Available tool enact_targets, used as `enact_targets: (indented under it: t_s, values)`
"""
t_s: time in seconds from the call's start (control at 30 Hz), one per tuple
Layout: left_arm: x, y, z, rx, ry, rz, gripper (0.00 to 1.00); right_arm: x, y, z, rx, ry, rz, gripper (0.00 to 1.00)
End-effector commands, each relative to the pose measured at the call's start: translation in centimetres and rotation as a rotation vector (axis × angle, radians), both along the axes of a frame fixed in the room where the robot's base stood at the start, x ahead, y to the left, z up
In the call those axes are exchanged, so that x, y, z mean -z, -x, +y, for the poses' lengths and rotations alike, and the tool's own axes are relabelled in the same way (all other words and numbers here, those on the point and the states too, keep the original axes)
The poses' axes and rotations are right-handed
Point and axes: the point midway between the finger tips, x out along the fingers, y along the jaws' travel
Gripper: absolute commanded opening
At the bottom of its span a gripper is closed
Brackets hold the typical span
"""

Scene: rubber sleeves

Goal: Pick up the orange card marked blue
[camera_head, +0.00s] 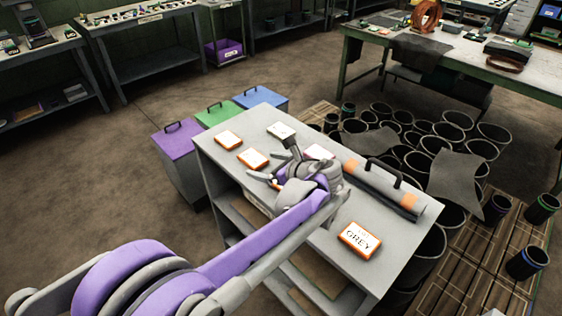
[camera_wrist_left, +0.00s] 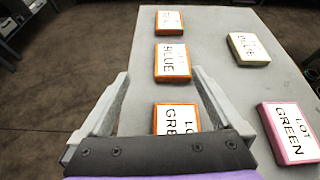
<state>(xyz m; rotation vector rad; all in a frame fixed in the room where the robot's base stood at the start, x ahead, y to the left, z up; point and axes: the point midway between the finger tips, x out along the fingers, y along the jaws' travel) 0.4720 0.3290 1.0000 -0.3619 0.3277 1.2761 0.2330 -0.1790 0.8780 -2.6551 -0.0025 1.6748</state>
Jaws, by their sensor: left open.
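The orange card marked BLUE (camera_wrist_left: 172,62) lies flat on the grey table top, just beyond and between my left fingertips in the left wrist view. In the head view it is the orange-edged card (camera_head: 253,159) left of my gripper, its print too small to read there. My left gripper (camera_head: 273,162) is open and empty above the table; its two fingers also show in the left wrist view (camera_wrist_left: 160,76). My right gripper is not in view.
Orange cards lie behind (camera_wrist_left: 169,22) and nearer (camera_wrist_left: 175,117), the latter partly hidden by my gripper. A cream card marked BLUE (camera_wrist_left: 249,48) and a pink GREEN card (camera_wrist_left: 290,132) lie rightward.

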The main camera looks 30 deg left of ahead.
Motion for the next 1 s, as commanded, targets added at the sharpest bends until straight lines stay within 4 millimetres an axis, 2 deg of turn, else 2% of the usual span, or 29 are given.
enact_targets:
  t_s: [0.2,0.5,0.77,1.0]
  values:
    - [-0.1,-1.4,0.8,0.026,-0.079,0.066,1.00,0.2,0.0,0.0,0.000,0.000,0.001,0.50]
    - [1.5,-2.4,4.7,0.024,-0.079,0.067,1.00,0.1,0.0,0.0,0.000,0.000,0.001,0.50]
    - [2.1,-2.9,6.2,0.024,-0.078,0.065,1.00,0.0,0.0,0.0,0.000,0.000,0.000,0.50]
    - [3.4,-4.0,9.3,0.024,-0.078,0.065,1.00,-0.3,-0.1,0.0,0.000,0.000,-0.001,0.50]
